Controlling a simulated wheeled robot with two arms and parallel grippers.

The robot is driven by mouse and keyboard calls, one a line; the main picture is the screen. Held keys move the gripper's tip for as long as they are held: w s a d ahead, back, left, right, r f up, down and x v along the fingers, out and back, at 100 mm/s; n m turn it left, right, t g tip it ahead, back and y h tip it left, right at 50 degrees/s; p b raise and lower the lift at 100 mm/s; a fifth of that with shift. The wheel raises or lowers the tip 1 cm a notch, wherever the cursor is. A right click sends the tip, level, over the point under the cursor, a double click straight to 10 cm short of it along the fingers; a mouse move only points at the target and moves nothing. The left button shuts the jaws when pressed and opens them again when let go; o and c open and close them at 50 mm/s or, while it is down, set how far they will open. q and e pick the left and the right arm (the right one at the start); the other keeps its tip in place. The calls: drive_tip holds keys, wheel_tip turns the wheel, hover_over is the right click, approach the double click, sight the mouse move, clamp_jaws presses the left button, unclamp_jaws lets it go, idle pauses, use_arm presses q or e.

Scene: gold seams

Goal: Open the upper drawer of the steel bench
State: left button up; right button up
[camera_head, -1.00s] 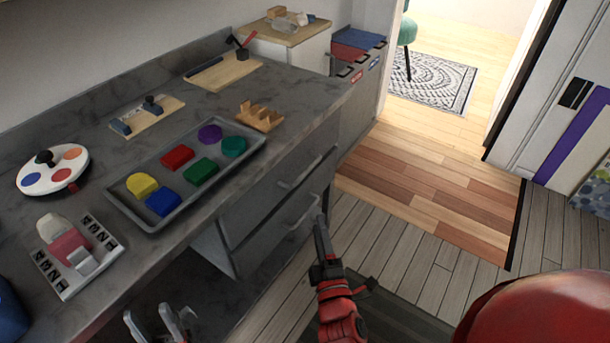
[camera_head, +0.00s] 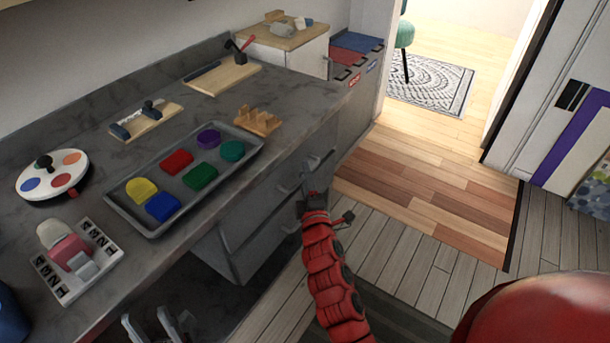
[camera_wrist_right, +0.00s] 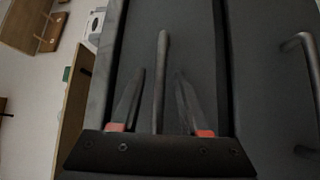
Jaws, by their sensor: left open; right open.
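The steel bench has a dark grey top (camera_head: 75,140) and two drawers on its front. The upper drawer (camera_head: 262,203) looks closed, its front level with the lower drawer (camera_head: 265,240). My right gripper (camera_head: 316,172) is at the upper drawer's handle, partly covering it. In the right wrist view the upper handle bar (camera_wrist_right: 161,80) runs between the two open fingers, with a gap on each side. The lower drawer's handle (camera_wrist_right: 306,62) shows at the right there. My left gripper (camera_head: 155,322) is open and empty, low at the bottom left, in front of the bench.
On the bench top are a grey tray (camera_head: 118,205) of coloured blocks, a wooden rack (camera_head: 257,121), a cutting board (camera_head: 222,76) and a round white palette (camera_head: 52,174). Bins (camera_head: 355,50) stand beyond the bench. The plank floor (camera_head: 400,240) at the right is open.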

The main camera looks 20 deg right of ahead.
drive_tip(key=shift+w, duration=0.2)
drive_tip(key=shift+c, duration=0.2)
clamp_jaws()
idle(1.2)
